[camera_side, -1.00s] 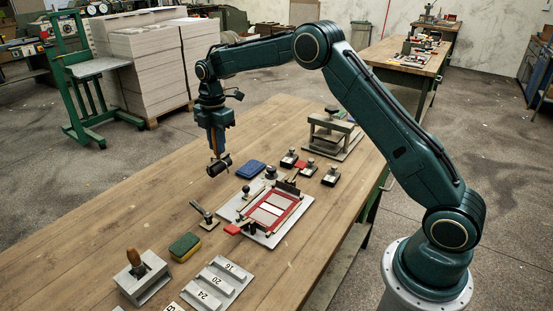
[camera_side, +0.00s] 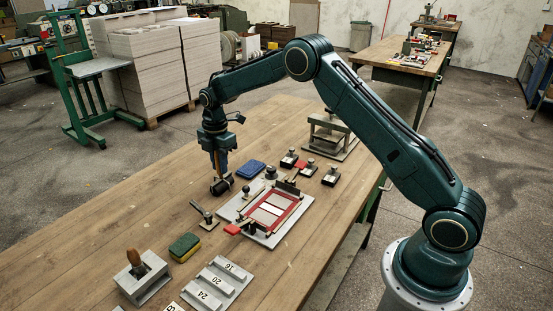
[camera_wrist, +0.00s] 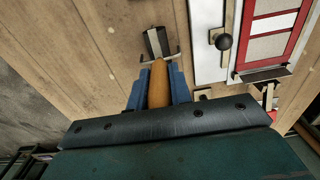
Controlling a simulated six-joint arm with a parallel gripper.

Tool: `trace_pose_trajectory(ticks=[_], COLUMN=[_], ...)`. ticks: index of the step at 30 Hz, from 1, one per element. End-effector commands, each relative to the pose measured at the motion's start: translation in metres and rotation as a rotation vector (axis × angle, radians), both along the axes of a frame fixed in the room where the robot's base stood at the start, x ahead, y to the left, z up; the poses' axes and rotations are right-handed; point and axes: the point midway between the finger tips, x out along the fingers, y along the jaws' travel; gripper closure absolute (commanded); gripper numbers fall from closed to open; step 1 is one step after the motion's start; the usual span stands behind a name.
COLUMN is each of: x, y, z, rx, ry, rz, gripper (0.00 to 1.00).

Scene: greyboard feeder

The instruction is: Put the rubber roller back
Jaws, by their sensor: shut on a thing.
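My gripper (camera_side: 218,166) is shut on the tan wooden handle of the rubber roller. The roller's dark cylinder (camera_side: 222,185) hangs below the jaws, close over the wooden table; I cannot tell whether it touches the wood. In the wrist view the handle (camera_wrist: 159,85) stands between the blue fingers, and the dark cylinder (camera_wrist: 157,42) in its metal frame lies beyond the fingertips. The roller is left of the grey plate with the red frame (camera_side: 249,231).
A blue pad (camera_side: 250,169) lies to the right of the roller. The table's left side (camera_side: 120,215) is clear.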

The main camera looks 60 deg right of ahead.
Motion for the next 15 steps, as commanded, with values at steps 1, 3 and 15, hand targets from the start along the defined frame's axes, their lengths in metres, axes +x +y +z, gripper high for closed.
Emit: trace_pose_trajectory(ticks=[1,3,15], x=[0.0002,0.0002,0.0], y=[0.0,0.0,-0.0001], z=[0.0004,0.0005,-0.0027], rx=[0.0,0.0,0.0], ry=[-0.001,-0.001,0.0], rz=[0.0,0.0,0.0], gripper=[1.0,1.0,0.58])
